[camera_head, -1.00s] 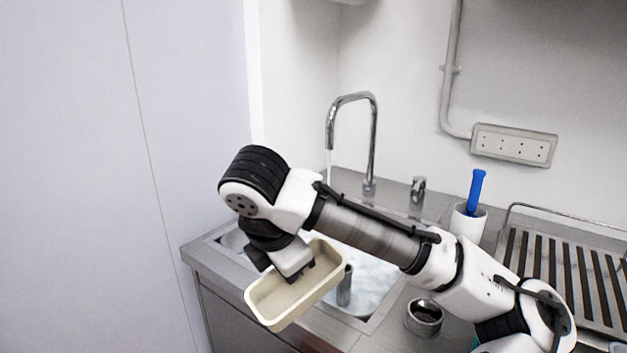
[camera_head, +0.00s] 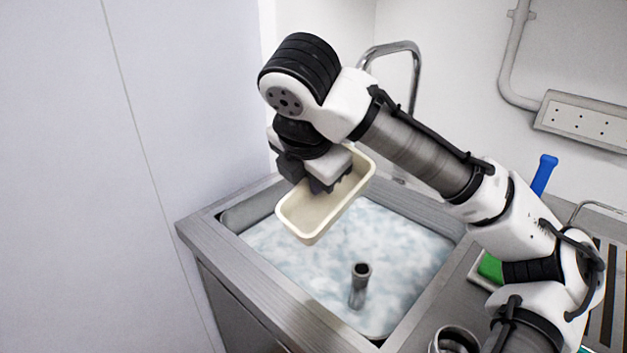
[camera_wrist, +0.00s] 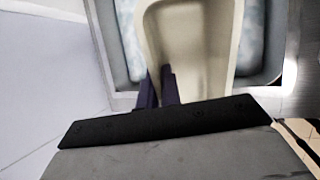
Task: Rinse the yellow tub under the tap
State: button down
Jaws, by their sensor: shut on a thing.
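The pale yellow tub (camera_head: 300,222) is tilted above the basin of the sink (camera_head: 262,292), its open side facing up and toward the camera. My gripper (camera_head: 322,184) is shut on the tub's wall. In the wrist view the tub (camera_wrist: 222,60) shows beyond the gripper's dark fingers (camera_wrist: 160,88), and its inside looks empty. The tap (camera_head: 413,75) curves up behind my arm; its outlet and any stream are hidden by the arm. The basin holds foamy, pale blue-white water (camera_head: 400,250) with a metal standpipe (camera_head: 358,285) upright in it.
A wall stands close to the left of the sink. On the right counter are a green sponge (camera_head: 489,268), a blue handle (camera_head: 543,174) and a round metal container (camera_head: 455,340). A socket strip (camera_head: 585,120) is on the back wall.

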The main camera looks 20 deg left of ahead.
jog(key=w+a+f, duration=0.1)
jog(key=w, duration=0.5)
jog(key=w+a+f, duration=0.1)
jog(key=w+a, duration=0.1)
jog(key=w, duration=0.4)
jog(key=shift+w+f, duration=0.25)
jog(key=shift+f, duration=0.05)
jog(key=shift+d+p, duration=0.15)
jog(key=shift+p, duration=0.25)
jog(key=shift+w+d, duration=0.15)
jog(key=shift+d, duration=0.25)
jog(key=shift+a+p, duration=0.1)
jog(key=shift+p, duration=0.2)
